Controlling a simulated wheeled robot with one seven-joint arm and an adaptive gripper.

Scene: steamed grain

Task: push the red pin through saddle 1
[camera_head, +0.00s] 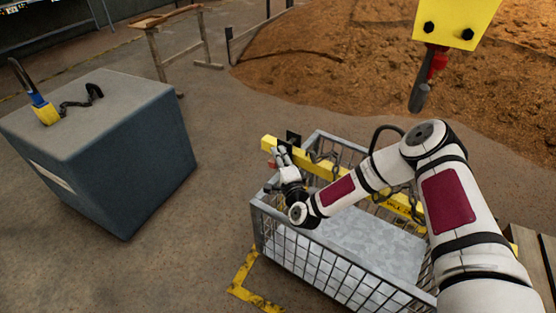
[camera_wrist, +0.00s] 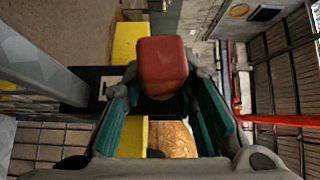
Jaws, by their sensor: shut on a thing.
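My gripper (camera_head: 279,166) is at the left end of a yellow beam (camera_head: 330,176) that lies across a wire basket. In the wrist view its green-padded fingers are shut on the red pin (camera_wrist: 163,62), whose blocky red end sticks up between them. In the head view only a small red patch of the pin (camera_head: 271,163) shows. A black bracket (camera_head: 293,138), possibly saddle 1, stands on the beam just behind my gripper. In the wrist view a black plate (camera_wrist: 103,80) lies close beside the fingers. How deep the pin sits is hidden.
A hook (camera_head: 420,94) hangs from a yellow block (camera_head: 452,24) at upper right. A dark grey block (camera_head: 130,160) stands left. Ground between block and basket is clear.

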